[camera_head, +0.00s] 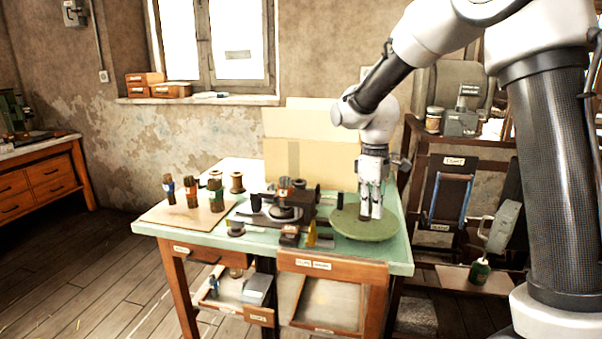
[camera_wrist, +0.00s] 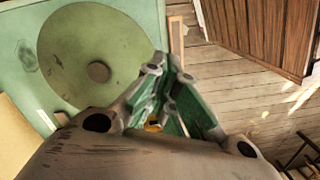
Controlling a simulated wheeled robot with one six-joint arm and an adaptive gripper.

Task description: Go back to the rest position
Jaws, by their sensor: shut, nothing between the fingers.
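My gripper (camera_head: 371,217) points straight down over the right part of the workbench, its fingers shut and empty. In the head view it covers part of a round green disc (camera_head: 345,226) on the green bench top (camera_head: 395,258). In the wrist view my gripper (camera_wrist: 165,75) shows beside the edge of the green disc (camera_wrist: 75,40), which has a small dark round spot near its middle. I cannot tell the exact height of the fingertips above the bench. A dark press-like device (camera_head: 290,208) stands left of the gripper, partly crowded by small parts.
A board (camera_head: 165,215) with several bottles and spools is at the bench's left. A tan panel (camera_head: 310,155) stands behind. A shelf unit (camera_head: 440,190) is close on the right. An open drawer (camera_head: 330,300) shows below.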

